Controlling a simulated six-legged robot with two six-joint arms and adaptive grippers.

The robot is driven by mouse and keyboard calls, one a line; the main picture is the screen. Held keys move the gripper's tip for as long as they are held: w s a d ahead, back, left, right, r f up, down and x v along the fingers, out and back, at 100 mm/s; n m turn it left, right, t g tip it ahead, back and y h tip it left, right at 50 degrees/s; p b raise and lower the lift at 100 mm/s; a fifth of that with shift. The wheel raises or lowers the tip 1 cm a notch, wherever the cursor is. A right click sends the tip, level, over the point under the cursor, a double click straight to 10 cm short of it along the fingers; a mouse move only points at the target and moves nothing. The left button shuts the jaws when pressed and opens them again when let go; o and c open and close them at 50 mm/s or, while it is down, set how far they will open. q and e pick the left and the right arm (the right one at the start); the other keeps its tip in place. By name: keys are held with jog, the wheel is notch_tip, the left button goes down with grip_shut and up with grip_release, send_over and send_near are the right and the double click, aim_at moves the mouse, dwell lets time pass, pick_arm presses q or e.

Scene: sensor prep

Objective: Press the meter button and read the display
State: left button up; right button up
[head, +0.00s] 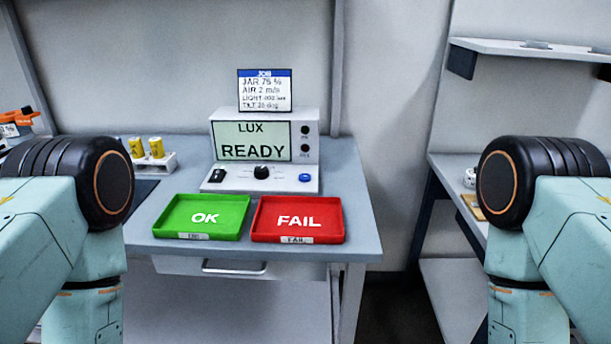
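The light-grey meter (264,126) stands at the back of the grey table. Its green display (251,141) reads "LUX READY". On its sloped front are a black switch (217,175), a black knob (261,172) and a blue button (305,178). Two dark round sockets are beside the display. A job card (265,90) stands above the meter and lists jar, air, light and tilt values; some digits are too small to read. Parts of my two arms show at the left and right edges, but neither gripper is in view.
A green OK tray (171,227) and a red FAIL tray (339,229) sit side by side at the table's front, both empty. A white rack (170,163) with yellow-topped items stands left. A shelf (520,49) and second table are on the right, across a gap.

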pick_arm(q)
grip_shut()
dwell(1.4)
